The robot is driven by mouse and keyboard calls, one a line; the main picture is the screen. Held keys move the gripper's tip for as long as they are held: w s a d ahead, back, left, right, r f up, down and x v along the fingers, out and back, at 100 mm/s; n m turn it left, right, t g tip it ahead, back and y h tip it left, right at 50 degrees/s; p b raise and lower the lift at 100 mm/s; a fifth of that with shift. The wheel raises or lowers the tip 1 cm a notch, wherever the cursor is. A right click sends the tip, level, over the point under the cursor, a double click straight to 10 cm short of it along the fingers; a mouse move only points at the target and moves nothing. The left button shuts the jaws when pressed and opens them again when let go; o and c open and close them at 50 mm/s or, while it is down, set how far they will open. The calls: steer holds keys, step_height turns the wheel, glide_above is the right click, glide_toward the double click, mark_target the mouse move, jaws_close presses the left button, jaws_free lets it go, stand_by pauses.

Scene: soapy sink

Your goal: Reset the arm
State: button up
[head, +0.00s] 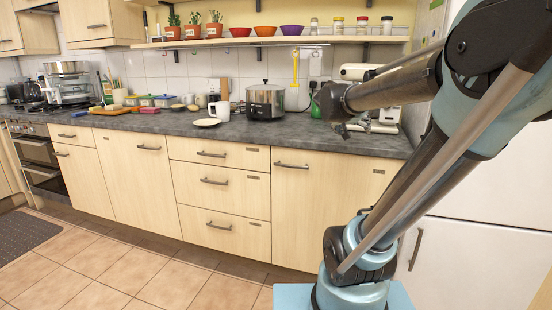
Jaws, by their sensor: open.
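My arm rises from its blue base at the lower right, bends at the top right and reaches left across the picture. My gripper (342,126) is at the arm's left end, in front of the right part of the worktop (290,141). It looks dark and small, its fingers are partly hidden by the wrist, and it is open. I see nothing held in it. I cannot tell how high it is above the worktop.
A steel cooker (266,102), a white mug (220,110) and a plate (207,122) stand left of my gripper. A cream stand mixer (357,72) is partly hidden behind my arm. A shelf (230,41) holds pots, bowls and jars.

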steer(key=s+a+f+n+g+y, duration=0.2)
steer(key=s+a+f+g+y, duration=0.1)
steer(key=s+f, duration=0.9)
steer(key=s+a+f+n+g+y, duration=0.3)
steer(key=s+a+f, duration=0.3)
steer(key=s+f, duration=0.6)
steer(key=shift+s+a+g+y, duration=0.15)
steer(key=shift+s+g+y, duration=0.4)
steer(key=shift+s, duration=0.7)
steer(key=shift+f, duration=0.1)
steer(key=shift+w+f, duration=0.2)
steer(key=shift+w, duration=0.3)
